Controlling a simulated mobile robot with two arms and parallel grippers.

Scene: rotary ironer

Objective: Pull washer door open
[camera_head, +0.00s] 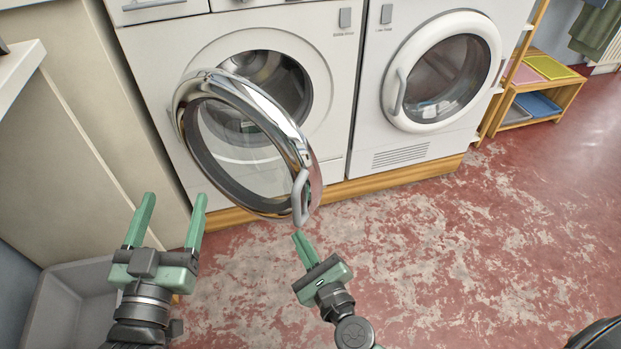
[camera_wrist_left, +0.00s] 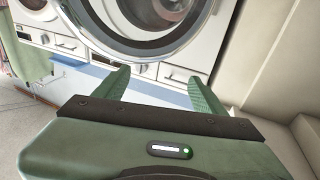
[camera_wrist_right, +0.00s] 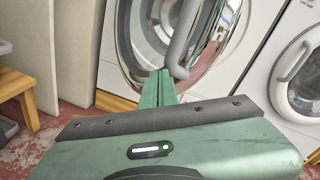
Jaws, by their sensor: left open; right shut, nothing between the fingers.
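The left washer (camera_head: 165,48) has its round door (camera_head: 234,160) swung part way open, away from its drum opening (camera_head: 268,85). The door has a chrome rim, clear glass and a grey handle (camera_head: 299,196) on its right side. My right gripper (camera_head: 300,238) is shut and empty, its fingertips just below the handle's lower end; I cannot tell if they touch. In the right wrist view the handle (camera_wrist_right: 183,38) is right beside the closed fingertips. My left gripper (camera_head: 172,200) is open and empty, left of and below the door. The door (camera_wrist_left: 145,28) also shows beyond it in the left wrist view.
A second machine (camera_head: 391,140) with a white round door (camera_head: 441,72), shut, stands to the right. A grey bin (camera_head: 70,300) is on the floor at lower left. A wooden shelf (camera_head: 553,88) stands at far right. The red, worn floor (camera_head: 440,260) in front is clear.

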